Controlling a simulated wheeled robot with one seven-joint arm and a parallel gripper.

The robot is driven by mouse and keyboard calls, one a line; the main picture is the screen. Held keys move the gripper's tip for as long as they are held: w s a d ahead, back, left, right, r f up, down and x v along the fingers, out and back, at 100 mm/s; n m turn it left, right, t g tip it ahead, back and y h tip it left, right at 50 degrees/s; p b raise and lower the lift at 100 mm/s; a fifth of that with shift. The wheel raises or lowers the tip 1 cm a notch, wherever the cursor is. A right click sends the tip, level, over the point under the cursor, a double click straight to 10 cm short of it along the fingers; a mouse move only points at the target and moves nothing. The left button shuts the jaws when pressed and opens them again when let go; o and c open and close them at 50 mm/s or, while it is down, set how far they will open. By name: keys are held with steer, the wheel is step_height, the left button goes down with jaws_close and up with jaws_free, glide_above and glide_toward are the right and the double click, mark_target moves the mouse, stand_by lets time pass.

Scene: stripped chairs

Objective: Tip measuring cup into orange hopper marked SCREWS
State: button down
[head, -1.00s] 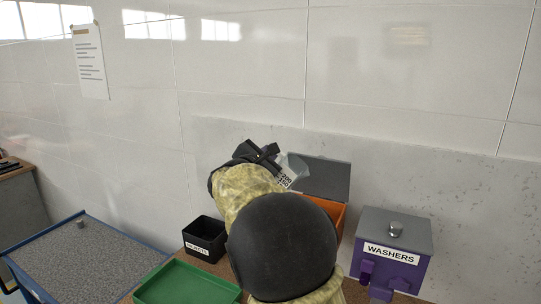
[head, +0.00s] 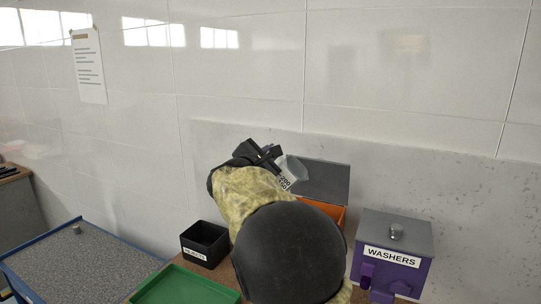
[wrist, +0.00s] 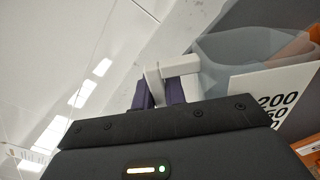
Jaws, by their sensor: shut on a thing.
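My gripper (head: 264,155) is shut on the handle of the clear measuring cup (head: 294,168). In the wrist view, the fingers (wrist: 160,92) close around the pale handle, and the cup (wrist: 235,48) with its white number panel extends to the right. The cup is held up at the left side of the orange hopper (head: 334,211), in front of its raised grey lid. My arm hides most of the hopper and its front label in the head view. Orange parts of it show at the wrist view's right edge (wrist: 300,45). The cup's contents cannot be made out.
A purple WASHERS hopper (head: 400,272) with a closed grey lid (head: 380,229) stands to the right. A black labelled bin (head: 205,243) and a green tray (head: 185,287) are to the left. A blue-edged grey-topped table (head: 80,262) is farther left. The wall is close behind.

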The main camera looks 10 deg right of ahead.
steer(key=shift+s+d+r+m+b, duration=0.25)
steer(key=shift+m+b, duration=0.3)
steer(key=shift+b, duration=0.35)
steer(key=shift+s+d+r+m+b, duration=0.1)
steer(key=shift+d+r+m+b, duration=0.1)
steer(key=shift+m+b, duration=0.55)
steer(key=shift+s+d+r+m+b, duration=0.1)
steer(key=shift+s+d+m+b, duration=0.3)
steer(key=shift+b, duration=0.6)
steer(key=shift+s+d+r+m+b, duration=0.1)
steer(key=shift+d+m+b, duration=0.1)
steer(key=shift+m+b, duration=0.6)
stand_by(0.5)
steer(key=shift+s+d+f+m+b, duration=0.1)
steer(key=shift+s+d+m+b, duration=0.25)
steer(key=shift+b, duration=0.75)
steer(key=shift+s+d+f+m+b, duration=0.15)
steer(key=shift+d+m+b, duration=0.35)
steer(key=shift+b, duration=0.6)
steer(key=shift+s+d+f+m+b, duration=0.2)
steer(key=shift+s+d+m+b, duration=0.3)
steer(key=shift+b, duration=0.55)
steer(key=shift+s+d+f+m+b, duration=0.15)
steer(key=shift+d+m+b, duration=0.1)
steer(key=shift+m+b, duration=0.6)
